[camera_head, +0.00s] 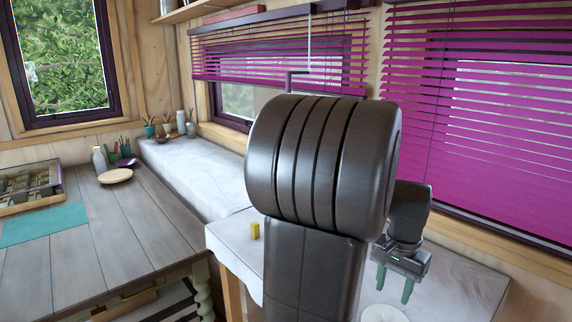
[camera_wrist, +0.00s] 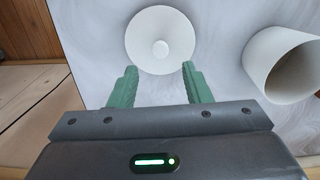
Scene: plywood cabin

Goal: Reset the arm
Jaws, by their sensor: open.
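My gripper (camera_head: 393,282) hangs fingers down at the right in the head view, over the white marbled counter. In the wrist view its two green fingers (camera_wrist: 159,84) are apart with nothing between them. A white round dish with a small raised centre (camera_wrist: 160,40) lies just beyond the fingertips. It also shows at the bottom edge of the head view (camera_head: 384,314). My dark arm covers the middle of the head view and hides part of the counter.
A white cylindrical cup (camera_wrist: 282,65) is right of the dish in the wrist view. A small yellow block (camera_head: 255,230) sits on the counter (camera_head: 232,237). A wooden table (camera_head: 130,225) stands left, with a pale round plate (camera_head: 115,176). Purple blinds (camera_head: 500,120) hang behind my arm.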

